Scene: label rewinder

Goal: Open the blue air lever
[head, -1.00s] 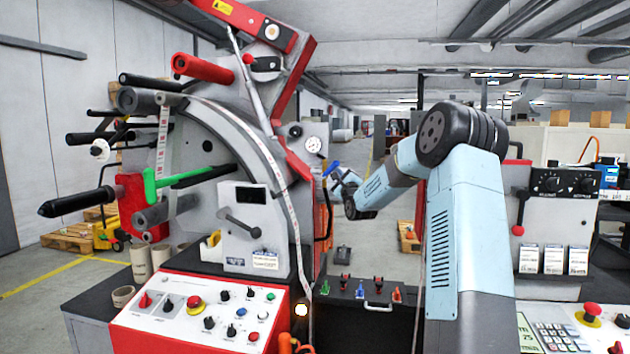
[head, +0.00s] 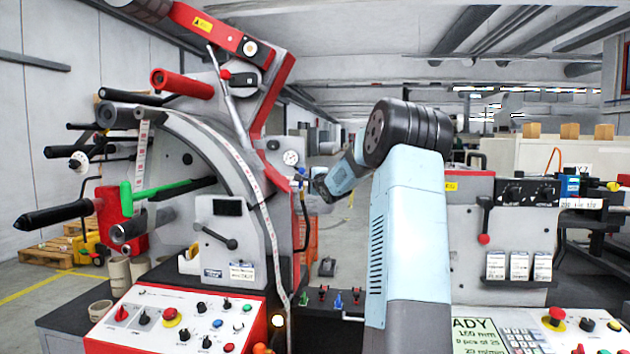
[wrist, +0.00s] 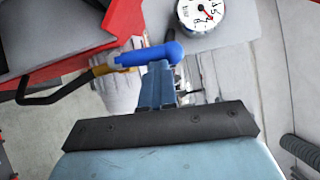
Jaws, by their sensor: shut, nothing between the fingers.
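The blue air lever (wrist: 150,54) is in the upper middle of the wrist view, lying roughly level, with its rounded end at the right. My gripper (wrist: 160,76) is shut and empty. Its fingertips overlap the lever's lower edge in the wrist view; I cannot tell whether they touch it. In the head view the lever (head: 300,174) is small, on the right side of the rewinder below the gauge. My gripper (head: 308,178) is beside it, too small there to make out the fingers.
A round pressure gauge (wrist: 202,14) is just above and right of the lever. A yellow-and-black bent rod (wrist: 62,88) extends left of it. The red machine frame (wrist: 70,45) lies behind. The control panel (head: 180,325) stands lower left in the head view.

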